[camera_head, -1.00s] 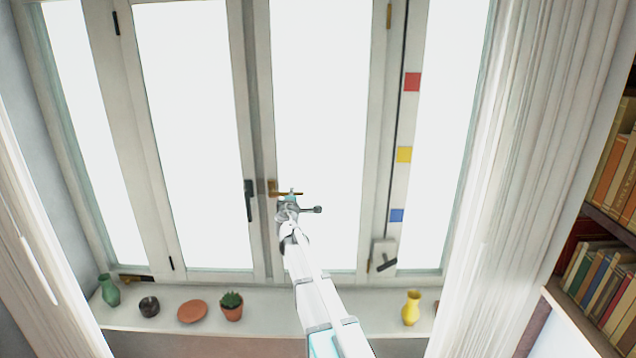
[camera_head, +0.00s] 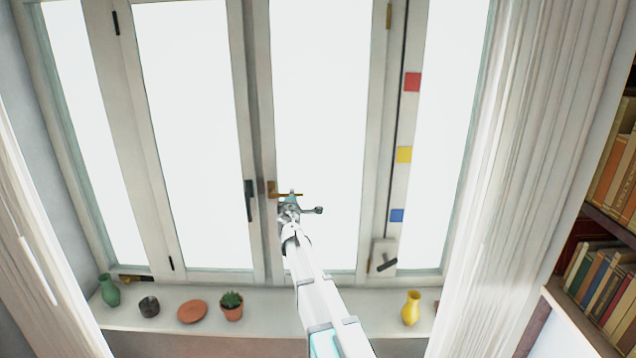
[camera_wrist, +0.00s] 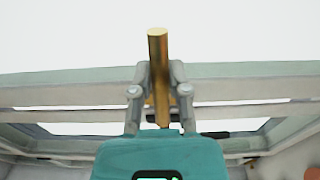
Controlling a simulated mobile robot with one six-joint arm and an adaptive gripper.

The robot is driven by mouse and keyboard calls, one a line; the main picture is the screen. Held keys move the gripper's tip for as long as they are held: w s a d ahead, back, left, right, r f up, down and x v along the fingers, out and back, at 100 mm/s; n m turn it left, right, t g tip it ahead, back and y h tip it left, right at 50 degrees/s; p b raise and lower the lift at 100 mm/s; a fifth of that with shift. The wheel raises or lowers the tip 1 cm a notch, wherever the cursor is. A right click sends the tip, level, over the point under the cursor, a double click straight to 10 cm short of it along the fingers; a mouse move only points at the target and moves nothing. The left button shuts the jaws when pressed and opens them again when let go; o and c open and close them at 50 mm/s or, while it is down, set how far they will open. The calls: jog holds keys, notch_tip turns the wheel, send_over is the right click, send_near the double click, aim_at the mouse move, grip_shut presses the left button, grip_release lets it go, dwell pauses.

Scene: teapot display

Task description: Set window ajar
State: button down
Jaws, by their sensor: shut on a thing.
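The window has a left sash (camera_head: 167,180) with a dark upright handle (camera_head: 249,200) and a right sash (camera_head: 376,150) with a brass handle (camera_head: 273,188). The brass handle lies about level, pointing right. My gripper (camera_head: 290,197) is at this handle, in front of the right sash. In the wrist view the brass bar (camera_wrist: 158,45) runs between the two fingers of my gripper (camera_wrist: 160,78), which are shut on it. The right sash looks nearly in line with the left one; I cannot tell whether there is a small gap.
A dark crank (camera_head: 387,264) sits below. The sill holds a green vase (camera_head: 109,290), plant (camera_head: 231,306) and yellow vase (camera_head: 411,308). Curtains (camera_head: 520,150) flank the window.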

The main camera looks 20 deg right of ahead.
jog(key=shift+s+a+n+y, duration=0.15)
jog(key=shift+s+n+y, duration=0.2)
jog(key=shift+s, duration=0.55)
jog(key=shift+s+y, duration=0.15)
jog(key=shift+y, duration=0.1)
jog(key=shift+s+a+n+t+y, duration=0.15)
jog(key=shift+s+n+t+y, duration=0.4)
jog(key=shift+s, duration=0.6)
jog(key=shift+s, duration=0.2)
jog(key=shift+s+n+y, duration=0.4)
jog(key=shift+s+y, duration=0.35)
jog(key=shift+s, duration=0.5)
jog(key=shift+s+n+y, duration=0.5)
jog(key=shift+s+y, duration=0.3)
jog(key=shift+s, duration=0.35)
